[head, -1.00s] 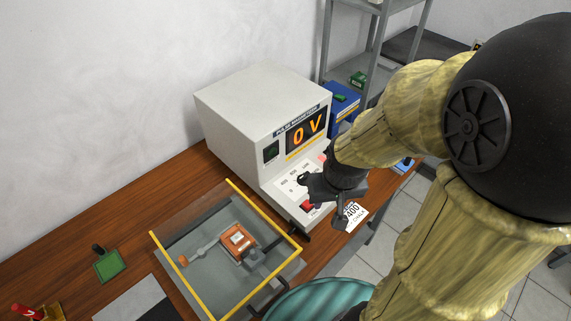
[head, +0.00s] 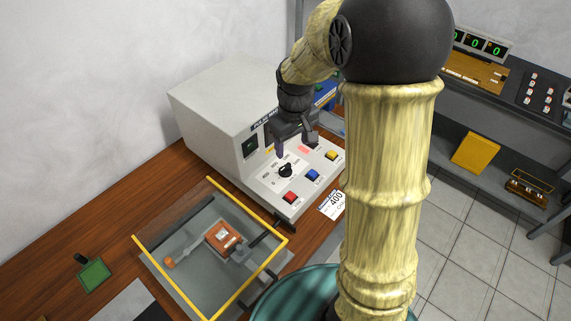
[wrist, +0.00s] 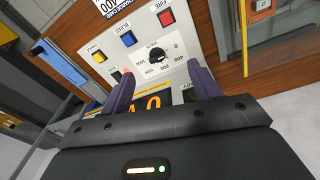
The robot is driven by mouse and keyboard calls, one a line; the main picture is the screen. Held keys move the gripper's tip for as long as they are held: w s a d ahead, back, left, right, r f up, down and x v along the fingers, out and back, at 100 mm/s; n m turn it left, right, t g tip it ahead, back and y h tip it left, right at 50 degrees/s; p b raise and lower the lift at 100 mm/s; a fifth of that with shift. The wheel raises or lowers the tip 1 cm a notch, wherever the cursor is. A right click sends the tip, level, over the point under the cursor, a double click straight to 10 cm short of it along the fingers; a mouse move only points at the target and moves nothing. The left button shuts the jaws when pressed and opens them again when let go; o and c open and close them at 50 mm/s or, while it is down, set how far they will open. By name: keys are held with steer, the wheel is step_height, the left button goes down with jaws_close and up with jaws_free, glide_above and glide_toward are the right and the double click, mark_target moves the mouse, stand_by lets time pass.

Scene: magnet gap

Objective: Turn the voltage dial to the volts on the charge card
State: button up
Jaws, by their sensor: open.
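The voltage dial (head: 285,170) is a small black knob on the white sloping panel of the pulse magnet unit (head: 212,97). The dial also shows in the wrist view (wrist: 157,57), with printed numbers around it; I cannot tell exactly where it points. The charge card (head: 333,203) lies at the panel's front right and reads 400; its edge shows in the wrist view (wrist: 112,5). My gripper (head: 295,147) is open and empty above the panel, apart from the dial. In the wrist view the dial shows just beyond and between the fingertips (wrist: 160,75). The orange display is mostly hidden.
Red (head: 290,197), blue (head: 312,175) and yellow (head: 331,155) buttons sit close to the dial. A yellow-edged clear guard (head: 262,264) stands over a copper-coloured fixture (head: 222,236) in front of the unit. A green pad (head: 94,275) lies at left.

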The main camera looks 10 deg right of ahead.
steer(key=w+n+g, duration=0.1)
steer(key=w+n, duration=0.1)
steer(key=w, duration=0.6)
steer(key=shift+f+n, duration=0.2)
steer(key=shift+n, duration=0.2)
steer(key=shift+f, duration=0.1)
steer(key=p, duration=0.2)
glide_toward(285, 167)
step_height(285, 167, down, 9)
steer(key=shift+w+d+r, duration=0.1)
steer(key=shift+r, duration=0.05)
steer(key=c, duration=1)
